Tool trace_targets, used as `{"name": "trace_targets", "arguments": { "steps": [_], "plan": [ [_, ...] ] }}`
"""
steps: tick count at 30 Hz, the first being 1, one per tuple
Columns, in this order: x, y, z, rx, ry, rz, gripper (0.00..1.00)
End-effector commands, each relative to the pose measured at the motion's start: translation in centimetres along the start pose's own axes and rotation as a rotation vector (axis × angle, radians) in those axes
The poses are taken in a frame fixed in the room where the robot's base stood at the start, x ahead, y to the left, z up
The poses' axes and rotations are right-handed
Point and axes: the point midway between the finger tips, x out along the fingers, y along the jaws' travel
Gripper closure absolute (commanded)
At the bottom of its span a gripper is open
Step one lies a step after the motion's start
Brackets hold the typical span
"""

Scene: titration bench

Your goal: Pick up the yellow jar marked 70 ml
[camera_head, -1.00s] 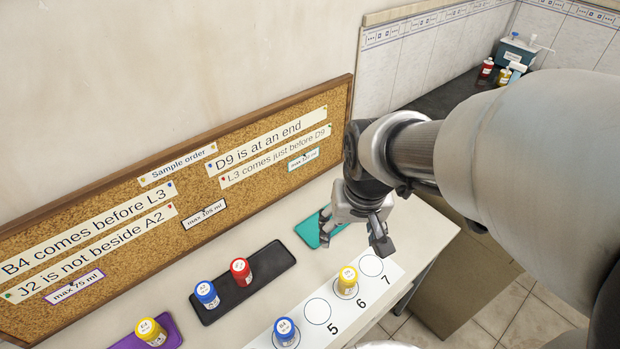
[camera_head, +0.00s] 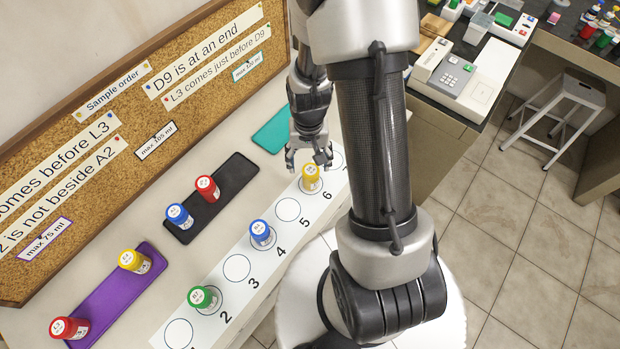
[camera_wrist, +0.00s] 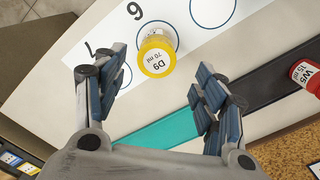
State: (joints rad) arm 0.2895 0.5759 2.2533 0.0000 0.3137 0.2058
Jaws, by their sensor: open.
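The yellow jar marked D9 70 ml (camera_wrist: 157,55) stands upright on the circle by number 6 of the white numbered strip (camera_wrist: 99,22). The same yellow jar (camera_head: 311,178) shows in the head view, just in front of my gripper. My gripper (camera_head: 309,160) is open and empty, above the bench on the strip's back side. In the wrist view my gripper (camera_wrist: 160,92) has its fingers spread wide, with the jar beyond them and between their lines. No finger appears to touch the jar.
A green jar (camera_head: 203,298) and blue jar (camera_head: 262,234) stand on the strip. A black mat (camera_head: 240,172) holds blue and red jars. A purple mat (camera_head: 103,304) holds another yellow jar (camera_head: 134,261) and a red one. The teal mat (camera_head: 272,133) looks empty. A corkboard (camera_head: 60,110) stands behind.

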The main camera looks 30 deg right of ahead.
Motion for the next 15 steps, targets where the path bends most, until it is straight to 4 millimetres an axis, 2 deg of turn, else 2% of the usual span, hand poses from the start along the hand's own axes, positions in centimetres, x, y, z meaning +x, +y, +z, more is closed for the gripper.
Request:
{"name": "trace_targets", "arguments": {
  "steps": [1, 4, 15],
  "plan": [
    [1.4, 0.0, 0.1, 0.000, -0.003, 0.001, 0.35],
    [2.9, 0.0, 0.0, 0.000, -0.001, 0.000, 0.35],
    [5.4, 0.2, 0.1, 0.000, -0.001, 0.000, 0.35]
  ]
}}
